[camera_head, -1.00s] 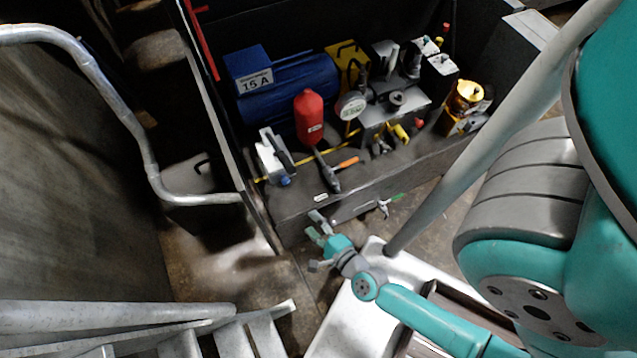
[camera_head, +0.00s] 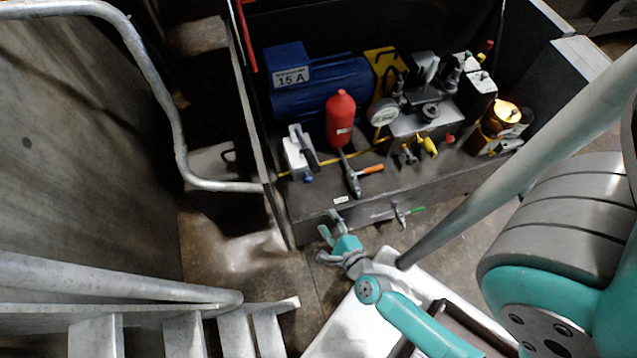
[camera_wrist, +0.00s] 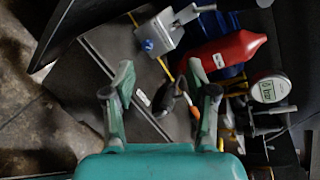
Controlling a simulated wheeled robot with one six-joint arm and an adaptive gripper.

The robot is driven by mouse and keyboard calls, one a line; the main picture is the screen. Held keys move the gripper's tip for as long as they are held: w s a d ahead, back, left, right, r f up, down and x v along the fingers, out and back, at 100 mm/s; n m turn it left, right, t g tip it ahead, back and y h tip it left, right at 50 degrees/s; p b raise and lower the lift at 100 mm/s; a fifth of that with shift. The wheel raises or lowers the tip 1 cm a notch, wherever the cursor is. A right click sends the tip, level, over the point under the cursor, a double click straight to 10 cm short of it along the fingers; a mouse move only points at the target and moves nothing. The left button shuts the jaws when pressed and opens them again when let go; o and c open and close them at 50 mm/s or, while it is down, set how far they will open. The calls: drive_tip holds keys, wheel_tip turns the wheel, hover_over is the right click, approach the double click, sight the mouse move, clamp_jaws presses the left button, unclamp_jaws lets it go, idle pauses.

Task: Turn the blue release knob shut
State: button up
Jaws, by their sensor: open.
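The small blue release knob (camera_head: 309,179) sits at the low front end of a pale grey hand-pump block (camera_head: 295,156) on the dark machine base. In the wrist view the knob (camera_wrist: 149,45) shows at the near end of the pale block (camera_wrist: 160,30), above and between the fingers. My gripper (camera_head: 331,226) is low in front of the base's front face, below and a little right of the knob. In the wrist view my gripper (camera_wrist: 167,88) has its fingers spread wide, with nothing held. It does not touch the knob.
A red cylinder (camera_head: 341,118), a lever with an orange grip (camera_head: 355,172) and a pressure gauge (camera_head: 383,112) stand right of the pump. A metal handrail (camera_head: 165,120) and dark panel edge (camera_head: 262,165) lie left.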

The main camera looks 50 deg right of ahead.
sight(309, 182)
drive_tip(key=w+d+f+m, duration=0.2)
drive_tip(key=w+f+m, duration=0.1)
drive_tip(key=m, duration=0.1)
drive_tip(key=w+d+f+m+g+h, duration=0.1)
drive_tip(key=w+d+f+m, duration=0.1)
drive_tip(key=w+f+m, duration=0.1)
drive_tip(key=w+d+f+m+g, duration=0.1)
drive_tip(key=w+d+f+m, duration=0.1)
drive_tip(key=m, duration=0.4)
drive_tip(key=shift+w+f+h, duration=0.4)
drive_tip(key=shift+w+f, duration=0.05)
drive_tip(key=shift+f, duration=0.2)
drive_tip(key=x, duration=1)
drive_tip(key=shift+w+d+f, duration=0.25)
drive_tip(key=shift+f, duration=0.1)
clamp_jaws()
